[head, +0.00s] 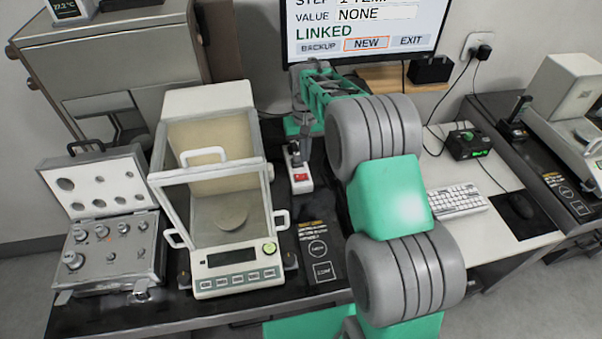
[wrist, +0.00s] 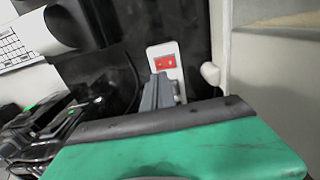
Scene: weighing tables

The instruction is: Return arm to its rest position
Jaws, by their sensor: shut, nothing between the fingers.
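My arm, green with grey ribbed joints, reaches up across the middle of the head view. My gripper (head: 296,158) is at its far end, above the dark table and to the right of the glass-walled balance (head: 208,180). Its fingers are shut and empty. In the wrist view the gripper (wrist: 160,88) points at a white strip with a red switch (wrist: 165,62). The same switch (head: 301,177) shows just below the fingertips in the head view. I cannot tell whether the fingers touch it.
An open weight case (head: 110,240) with several weights stands left of the balance. A screen (head: 365,25) reading "LINKED" hangs behind my arm. A keyboard (head: 457,200), a mouse (head: 520,205) and a black box with green lights (head: 468,143) lie to the right.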

